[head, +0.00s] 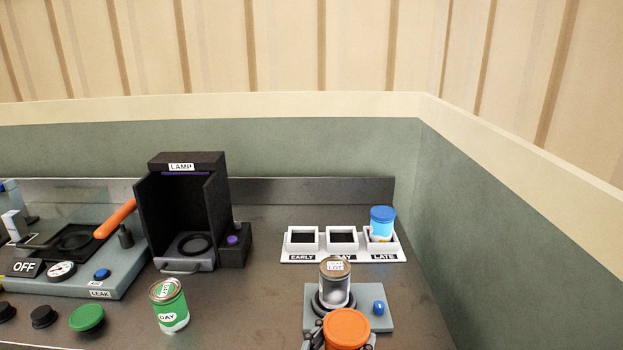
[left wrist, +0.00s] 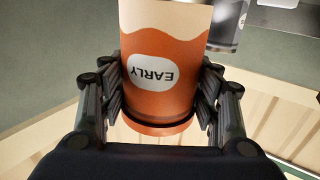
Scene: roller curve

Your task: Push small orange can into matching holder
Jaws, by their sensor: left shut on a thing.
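The small orange can (head: 347,328) is at the bottom of the head view, its orange lid up. In the left wrist view the can (left wrist: 155,102) shows a cream band and a white EARLY label. My left gripper (head: 341,341) is shut on it, with a finger on each side. The white holder (head: 290,258) stands beyond it with slots marked EARLY, a partly covered middle label, and LATE. The EARLY slot (head: 302,238) and the middle slot are empty. A blue can (head: 382,222) stands in the LATE slot. My right gripper is not in view.
A silver can (head: 335,285) stands on a grey base with a blue button (head: 379,308), between the orange can and holder. A green DAY can (head: 169,306) stands left. The black LAMP box (head: 186,160) and LEAK station (head: 118,281) are farther left.

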